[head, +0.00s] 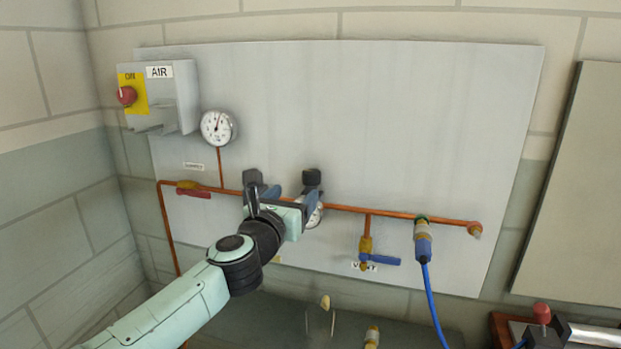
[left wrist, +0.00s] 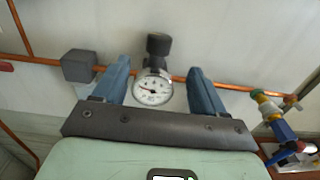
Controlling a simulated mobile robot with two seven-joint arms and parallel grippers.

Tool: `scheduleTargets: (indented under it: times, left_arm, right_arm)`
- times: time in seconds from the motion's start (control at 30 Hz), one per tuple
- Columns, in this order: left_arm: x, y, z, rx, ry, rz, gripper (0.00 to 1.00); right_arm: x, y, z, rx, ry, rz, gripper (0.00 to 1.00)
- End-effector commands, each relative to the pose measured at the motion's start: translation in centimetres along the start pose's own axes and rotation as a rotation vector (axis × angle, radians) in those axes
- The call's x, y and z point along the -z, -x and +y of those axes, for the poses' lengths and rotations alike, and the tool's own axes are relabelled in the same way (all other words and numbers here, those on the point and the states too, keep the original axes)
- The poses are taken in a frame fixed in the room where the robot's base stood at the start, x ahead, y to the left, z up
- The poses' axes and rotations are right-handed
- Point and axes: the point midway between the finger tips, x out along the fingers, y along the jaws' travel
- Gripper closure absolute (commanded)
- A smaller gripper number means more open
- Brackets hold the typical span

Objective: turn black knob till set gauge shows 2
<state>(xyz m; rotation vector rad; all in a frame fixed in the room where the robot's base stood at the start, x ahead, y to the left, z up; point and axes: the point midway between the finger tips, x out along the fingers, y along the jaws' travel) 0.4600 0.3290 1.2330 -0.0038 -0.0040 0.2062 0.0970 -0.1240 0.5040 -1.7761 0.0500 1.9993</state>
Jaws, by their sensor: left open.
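The black knob (head: 312,177) stands on top of the regulator on the copper pipe. It also shows in the left wrist view (left wrist: 158,44), above the set gauge (left wrist: 153,88). The set gauge has a round white dial with a dark needle; its numbers are too small to read. In the head view my gripper partly hides this gauge (head: 316,216). My left gripper (head: 290,193) is open in front of the regulator. In the left wrist view its blue fingers (left wrist: 157,66) stand to either side of the knob and gauge, with gaps on both sides. My right gripper is not in view.
Along the copper pipe (head: 375,209) are a dark block (left wrist: 79,66), a red-handled valve (head: 193,190) and a blue-handled vent valve (head: 379,260). A blue hose (head: 432,300) hangs at right. Another gauge (head: 218,127) and the AIR switch box (head: 172,95) are upper left. The upper panel (head: 380,110) is bare.

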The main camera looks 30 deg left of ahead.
Motion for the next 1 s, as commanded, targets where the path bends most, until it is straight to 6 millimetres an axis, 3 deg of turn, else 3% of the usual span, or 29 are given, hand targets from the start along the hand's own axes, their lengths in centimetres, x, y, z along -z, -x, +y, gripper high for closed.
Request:
scheduleTargets:
  times: [0.3,0.5,0.93,0.97,1.0]
  left_arm:
    - [-0.1,-6.8,0.0,-0.002,-0.003,0.003,0.29]
    - [-0.1,-9.5,0.0,-0.001,-0.003,0.003,0.29]
    - [0.2,-10.5,0.1,-0.002,-0.004,0.002,0.29]
    - [0.2,-10.5,0.1,-0.002,-0.004,0.002,0.32]
    - [0.2,-10.5,0.1,-0.002,-0.004,0.002,0.45]
  right_arm:
    - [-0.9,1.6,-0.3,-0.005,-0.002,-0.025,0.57]
    - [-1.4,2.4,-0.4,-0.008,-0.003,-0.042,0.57]
    - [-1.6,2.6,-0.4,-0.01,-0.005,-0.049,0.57]
    - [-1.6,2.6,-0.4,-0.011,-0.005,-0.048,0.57]
    - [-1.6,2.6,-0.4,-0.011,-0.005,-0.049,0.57]
